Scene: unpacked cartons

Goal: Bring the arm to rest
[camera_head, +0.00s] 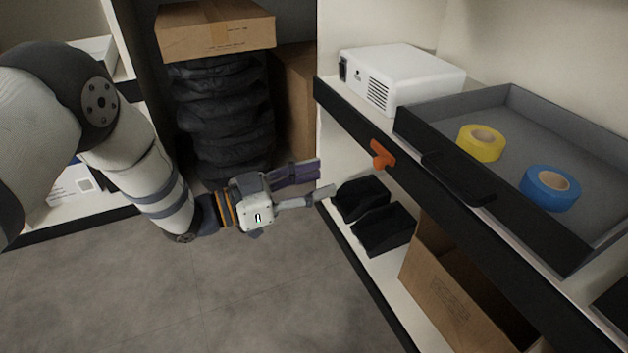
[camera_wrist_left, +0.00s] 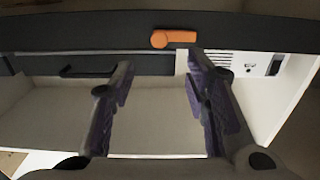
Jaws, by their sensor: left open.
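My left arm comes in from the left in the head view. Its gripper (camera_head: 326,178) is open and empty, in the air over the floor in front of the right-hand shelf unit. In the left wrist view its two purple-padded fingers (camera_wrist_left: 160,85) stand wide apart with nothing between them. An orange handle (camera_head: 382,155) on the shelf's black front edge is a little beyond the fingertips. The handle also shows in the left wrist view (camera_wrist_left: 174,38), ahead of the fingers and apart from them. My right gripper is in neither view.
A grey tray (camera_head: 411,117) holding yellow tape (camera_head: 481,143) and blue tape (camera_head: 550,188) sits on the upper shelf beside a white projector (camera_head: 402,75). Black bins (camera_head: 384,229) and an open carton (camera_head: 447,292) are below. The floor in front is clear.

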